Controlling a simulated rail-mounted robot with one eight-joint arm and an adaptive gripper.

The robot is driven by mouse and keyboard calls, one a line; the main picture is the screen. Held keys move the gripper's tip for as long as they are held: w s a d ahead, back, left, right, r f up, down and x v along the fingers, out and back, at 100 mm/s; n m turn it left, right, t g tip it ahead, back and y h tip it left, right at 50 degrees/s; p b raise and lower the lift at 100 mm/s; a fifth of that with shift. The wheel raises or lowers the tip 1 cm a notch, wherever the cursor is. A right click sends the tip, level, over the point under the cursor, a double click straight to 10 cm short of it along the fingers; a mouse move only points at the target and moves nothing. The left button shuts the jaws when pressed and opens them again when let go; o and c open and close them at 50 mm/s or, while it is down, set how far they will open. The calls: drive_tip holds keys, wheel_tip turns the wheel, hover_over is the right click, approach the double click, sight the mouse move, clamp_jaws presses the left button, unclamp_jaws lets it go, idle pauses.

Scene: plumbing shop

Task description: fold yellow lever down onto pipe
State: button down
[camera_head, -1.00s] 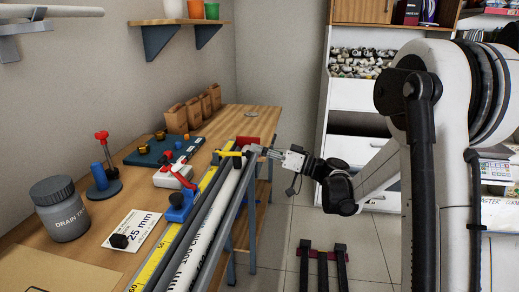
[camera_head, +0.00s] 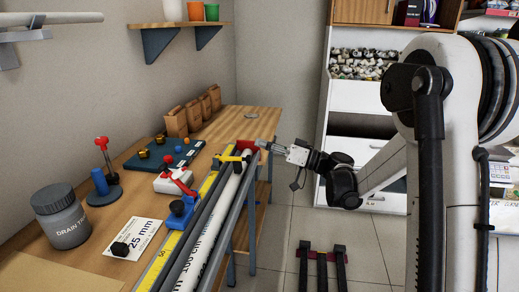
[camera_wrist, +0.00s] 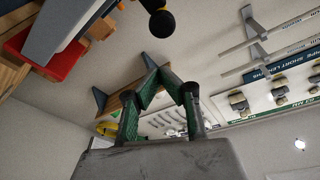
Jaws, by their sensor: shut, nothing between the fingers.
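The small yellow lever (camera_head: 231,158) is at the far end of the white pipe (camera_head: 206,246), which lies in a long rail along the bench's front edge. The lever looks low and roughly level, pointing left; I cannot tell whether it touches the pipe. A red block (camera_head: 246,145) stands just behind it. My gripper (camera_head: 262,144) is shut and empty, just right of the red block and a little above the pipe end, apart from the lever. In the wrist view its green-padded fingers (camera_wrist: 160,76) point up; the lever is not clearly seen there.
A grey jar (camera_head: 62,216), a red-knobbed stand (camera_head: 103,187) and a white card (camera_head: 133,236) sit left. The floor to the right is mostly open.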

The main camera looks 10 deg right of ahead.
drive_tip(key=s+d+f+p, duration=0.1)
drive_tip(key=s+d+f, duration=0.3)
drive_tip(key=d, duration=0.3)
drive_tip(key=shift+d, duration=0.35)
drive_tip(key=shift+a, duration=0.1)
drive_tip(key=s+a+r+m+g+h+p, duration=0.35)
drive_tip(key=s+a+r+h+p, duration=0.2)
drive_tip(key=s+a+h, duration=0.55)
drive_tip(key=s+d+r+m+h+p, duration=0.1)
drive_tip(key=s+d+h, duration=0.2)
drive_tip(key=s, duration=0.7)
drive_tip(key=s+d+r+m+t+h+p, duration=0.1)
drive_tip(key=s+d+m+h+p, duration=0.1)
drive_tip(key=s+d, duration=0.4)
drive_tip(key=s+h, duration=0.1)
drive_tip(key=s, duration=0.4)
drive_tip(key=shift+d+r, duration=0.15)
drive_tip(key=shift+d, duration=0.05)
